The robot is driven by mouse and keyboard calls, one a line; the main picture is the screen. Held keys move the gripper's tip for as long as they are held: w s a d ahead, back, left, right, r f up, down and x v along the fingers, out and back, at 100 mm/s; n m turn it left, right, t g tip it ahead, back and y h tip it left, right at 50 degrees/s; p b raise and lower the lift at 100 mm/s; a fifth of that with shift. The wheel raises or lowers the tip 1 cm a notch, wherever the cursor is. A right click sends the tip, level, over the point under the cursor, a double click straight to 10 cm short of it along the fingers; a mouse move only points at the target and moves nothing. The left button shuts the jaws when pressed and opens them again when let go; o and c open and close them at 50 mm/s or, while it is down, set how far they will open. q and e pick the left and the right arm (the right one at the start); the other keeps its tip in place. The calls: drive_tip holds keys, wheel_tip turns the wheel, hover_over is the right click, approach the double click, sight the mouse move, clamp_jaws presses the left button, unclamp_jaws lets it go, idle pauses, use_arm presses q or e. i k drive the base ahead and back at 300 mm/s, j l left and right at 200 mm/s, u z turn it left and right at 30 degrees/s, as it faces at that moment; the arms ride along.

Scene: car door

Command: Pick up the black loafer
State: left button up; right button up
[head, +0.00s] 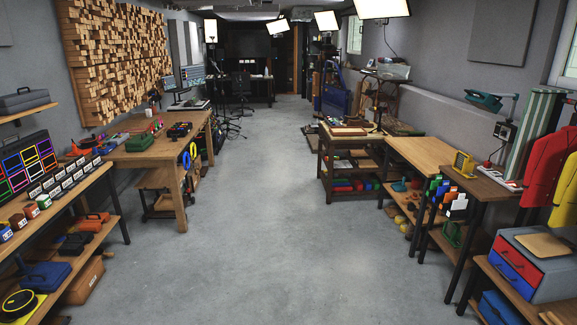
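I cannot make out a black loafer in the head view. Some small dark items (73,243) lie on the lower shelf at the left, but they are too small to tell what they are. Neither of my grippers shows in the view.
A clear concrete floor (250,215) runs down the middle to a far desk. A wooden workbench (160,150) and shelving with cases stand at the left. A wooden cart (347,150), tables (425,153) and a red-and-blue drawer box (535,265) line the right.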

sight(355, 118)
drive_tip(key=i, duration=6.75)
drive_tip(key=i+j+z, duration=0.1)
drive_tip(key=i, duration=0.3)
drive_tip(key=i+j+z, duration=0.1)
drive_tip(key=i, duration=0.35)
drive_tip(key=i+j+z, duration=0.1)
drive_tip(key=i, duration=0.3)
drive_tip(key=i+j+z, duration=0.1)
drive_tip(key=i+j, duration=0.2)
drive_tip(key=i+j+z, duration=0.1)
drive_tip(key=i+z, duration=0.35)
drive_tip(key=i+j+z, duration=0.2)
drive_tip(key=z, duration=0.3)
drive_tip(key=i+j+z, duration=0.25)
drive_tip(key=j+z, duration=0.2)
drive_tip(key=i+j+z, duration=0.2)
drive_tip(key=j+z, duration=0.25)
drive_tip(key=l, duration=0.1)
